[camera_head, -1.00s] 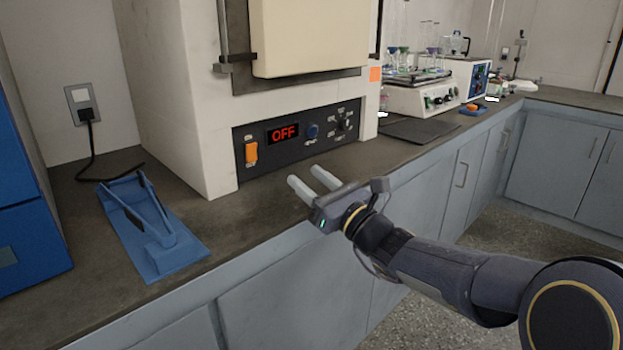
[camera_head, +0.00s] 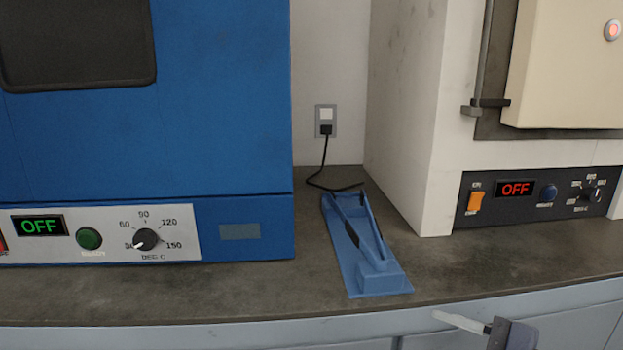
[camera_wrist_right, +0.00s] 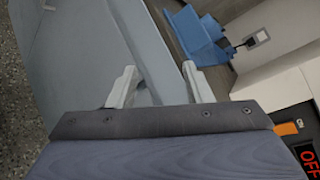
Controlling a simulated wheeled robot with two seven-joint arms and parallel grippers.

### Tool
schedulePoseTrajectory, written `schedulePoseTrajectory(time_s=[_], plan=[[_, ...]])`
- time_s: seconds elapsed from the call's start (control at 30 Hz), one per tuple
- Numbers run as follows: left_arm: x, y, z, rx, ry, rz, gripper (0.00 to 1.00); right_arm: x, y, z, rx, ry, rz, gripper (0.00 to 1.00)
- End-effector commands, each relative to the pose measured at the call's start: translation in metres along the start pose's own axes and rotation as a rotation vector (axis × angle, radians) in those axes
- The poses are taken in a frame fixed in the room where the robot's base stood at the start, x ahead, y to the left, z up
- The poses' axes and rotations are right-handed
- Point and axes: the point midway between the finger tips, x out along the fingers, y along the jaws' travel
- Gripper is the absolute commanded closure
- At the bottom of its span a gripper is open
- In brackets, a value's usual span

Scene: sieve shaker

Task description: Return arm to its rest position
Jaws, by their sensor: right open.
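My right gripper (camera_head: 447,319) shows only in part at the bottom right of the head view, in front of the counter's front edge. A pale finger and part of the dark gripper body are visible; the rest of the arm is below the frame. In the right wrist view the two pale fingers of the gripper (camera_wrist_right: 158,70) stand apart with nothing between them, in front of the grey cabinet fronts (camera_wrist_right: 85,55). My left gripper is in neither view.
A blue holder (camera_head: 378,278) lies on the dark counter (camera_head: 250,295), between a blue oven (camera_head: 230,100) at left and a white furnace (camera_head: 405,110) at right. Both displays read OFF. The counter's front strip is clear. A cord runs to the wall socket (camera_head: 326,115).

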Motion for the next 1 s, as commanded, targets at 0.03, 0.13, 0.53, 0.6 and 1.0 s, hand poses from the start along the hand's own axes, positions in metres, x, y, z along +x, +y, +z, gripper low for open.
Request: schedulePoseTrajectory(time_s=[0.03,0.13,0.53,0.6,1.0], plan=[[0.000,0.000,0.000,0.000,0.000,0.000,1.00,-0.001,0.028,0.009,-0.144,0.002,0.103,0.55],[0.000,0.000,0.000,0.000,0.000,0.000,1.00,-0.009,0.078,0.013,-0.428,0.014,0.302,0.55],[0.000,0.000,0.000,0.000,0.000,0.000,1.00,-0.057,0.164,-0.023,-1.200,0.043,0.779,0.55],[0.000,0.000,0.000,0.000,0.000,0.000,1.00,-0.065,0.169,-0.031,-1.310,0.049,0.843,0.55],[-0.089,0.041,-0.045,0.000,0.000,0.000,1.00,-0.087,0.083,0.030,-1.308,0.051,0.849,0.55]])
